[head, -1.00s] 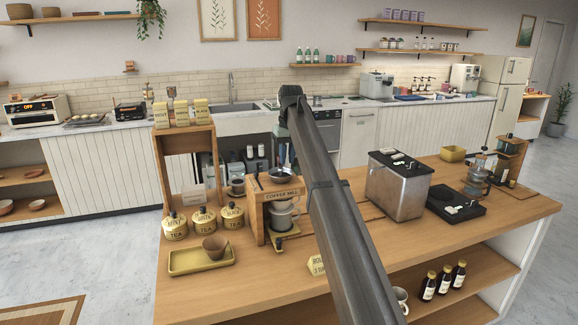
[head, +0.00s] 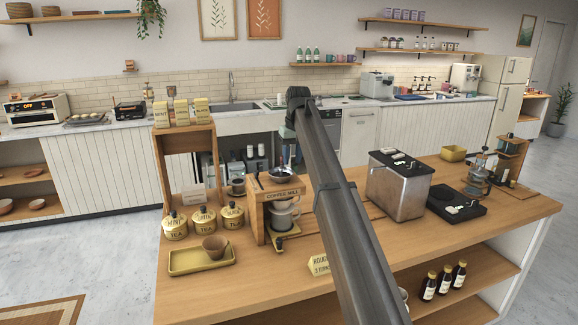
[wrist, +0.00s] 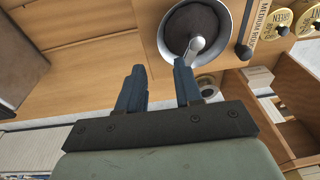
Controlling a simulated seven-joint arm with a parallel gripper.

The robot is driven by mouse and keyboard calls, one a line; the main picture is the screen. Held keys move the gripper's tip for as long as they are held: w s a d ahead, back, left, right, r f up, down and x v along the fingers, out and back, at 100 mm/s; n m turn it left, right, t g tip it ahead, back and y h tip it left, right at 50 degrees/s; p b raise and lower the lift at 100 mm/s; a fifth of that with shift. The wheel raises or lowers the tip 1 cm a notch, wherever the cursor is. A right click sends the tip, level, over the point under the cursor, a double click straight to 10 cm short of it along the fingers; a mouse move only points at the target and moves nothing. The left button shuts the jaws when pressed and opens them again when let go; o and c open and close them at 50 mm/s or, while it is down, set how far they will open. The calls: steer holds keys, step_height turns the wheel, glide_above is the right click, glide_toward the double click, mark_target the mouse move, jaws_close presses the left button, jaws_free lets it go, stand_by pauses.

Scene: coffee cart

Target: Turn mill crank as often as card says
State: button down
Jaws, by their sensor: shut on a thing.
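The wooden coffee mill (head: 284,193) stands on the island counter, with a dark hopper bowl on top and a white cup below. In the wrist view the bowl (wrist: 174,30) shows with the silver crank (wrist: 197,46) reaching from its centre toward my fingers. My gripper (wrist: 158,80) is at the bowl's near rim, its blue-grey fingers around the crank's outer end. The crank's grip is not clearly visible between them. The yellow card (head: 319,265) lies in front of the mill; it reads "ROUGH" and "3 TURNS", partly covered by my arm.
Tea tins (head: 204,218) and a yellow tray (head: 202,259) with a brown cup stand left of the mill. A metal box (head: 398,190) stands to the right. A lever with a black knob (wrist: 243,51) sticks out beside the bowl, near a label reading "MEDIUM ROUGH".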

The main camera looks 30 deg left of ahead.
steer(key=shift+t+y, duration=0.5)
steer(key=shift+t, duration=0.3)
steer(key=w, duration=0.1)
steer(key=w+a+r, duration=0.1)
steer(key=w, duration=0.2)
steer(key=shift+w+a+r, duration=0.15)
steer(key=shift+a, duration=0.15)
steer(key=shift+d, duration=0.1)
steer(key=shift+s+d+r, duration=0.2)
steer(key=shift+s+d, duration=0.45)
steer(key=shift+s, duration=0.1)
steer(key=shift+s+d, duration=0.2)
steer(key=shift+s, duration=0.15)
steer(key=shift+s+d+f, duration=0.15)
steer(key=shift+s, duration=0.4)
steer(key=shift+s+f, duration=0.1)
steer(key=shift+s, duration=0.05)
steer(key=shift+s+d+f, duration=0.15)
steer(key=shift+s+d, duration=0.2)
steer(key=shift+s, duration=0.55)
steer(key=shift+s+d+f, duration=0.15)
steer(key=shift+s+d, duration=0.2)
steer(key=shift+s, duration=0.5)
steer(key=shift+s+d+f, duration=0.15)
steer(key=shift+s+d, duration=0.2)
steer(key=shift+s, duration=0.55)
